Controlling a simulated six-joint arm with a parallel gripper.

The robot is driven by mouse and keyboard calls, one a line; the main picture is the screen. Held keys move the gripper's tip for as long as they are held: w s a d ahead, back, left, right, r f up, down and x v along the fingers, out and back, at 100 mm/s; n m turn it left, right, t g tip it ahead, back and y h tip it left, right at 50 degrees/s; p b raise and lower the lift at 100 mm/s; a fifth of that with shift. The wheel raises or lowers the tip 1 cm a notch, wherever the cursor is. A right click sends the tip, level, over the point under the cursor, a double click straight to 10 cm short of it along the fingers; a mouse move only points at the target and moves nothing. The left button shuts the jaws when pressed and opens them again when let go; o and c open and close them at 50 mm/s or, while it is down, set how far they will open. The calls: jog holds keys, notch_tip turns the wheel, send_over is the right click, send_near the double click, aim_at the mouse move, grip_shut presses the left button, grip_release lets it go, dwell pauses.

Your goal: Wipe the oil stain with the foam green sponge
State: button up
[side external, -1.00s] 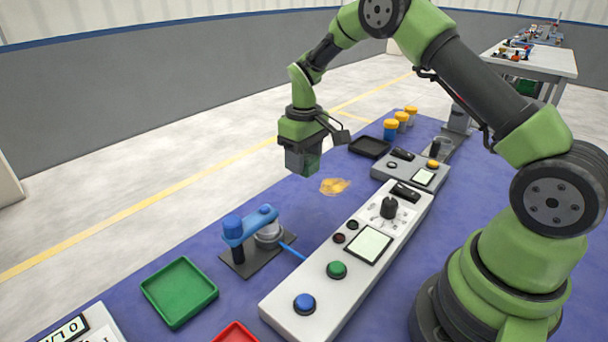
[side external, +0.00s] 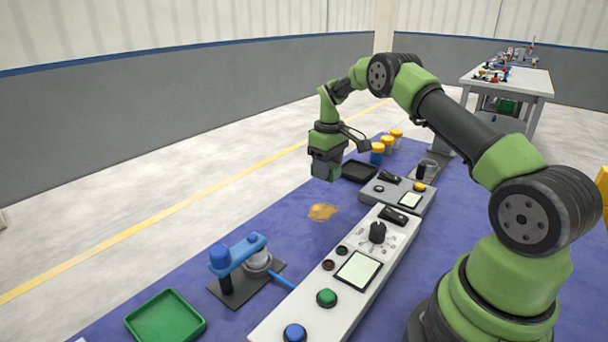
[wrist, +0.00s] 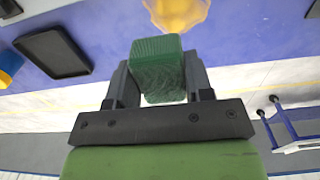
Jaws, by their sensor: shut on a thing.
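The oil stain (side external: 322,212) is a yellow-brown patch on the blue table top. It also shows at the top of the wrist view (wrist: 178,12). My gripper (wrist: 158,85) is shut on the green foam sponge (wrist: 158,62), which sits between its two dark fingers. In the side view my gripper (side external: 325,172) hangs above the table, just behind the stain and apart from it. The sponge is hard to make out there against the fingers.
A black tray (side external: 359,171) and yellow-capped jars (side external: 387,146) stand behind. A grey control box (side external: 398,196) and a long white panel (side external: 340,285) lie to the right. A blue clamp fixture (side external: 240,258) and green tray (side external: 165,318) are in front. The table around the stain is clear.

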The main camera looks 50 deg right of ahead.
jog(key=d, duration=0.2)
send_over(333, 203)
jog(key=shift+d+f, duration=0.15)
jog(key=shift+f, duration=3.1)
notch_tip(333, 203, down, 2)
jog(key=shift+f, duration=0.1)
jog(key=shift+w+a, duration=0.1)
jog(key=shift+a, duration=0.8)
jog(key=shift+c, duration=0.2)
jog(key=shift+a, duration=4.1)
jog(key=shift+d, duration=5.05)
jog(key=shift+s+a, duration=0.2)
jog(key=shift+a, duration=4.8)
jog(key=shift+d, duration=4.75)
jog(key=shift+d+r, duration=0.2)
jog(key=shift+d, duration=0.1)
notch_tip(333, 203, up, 8)
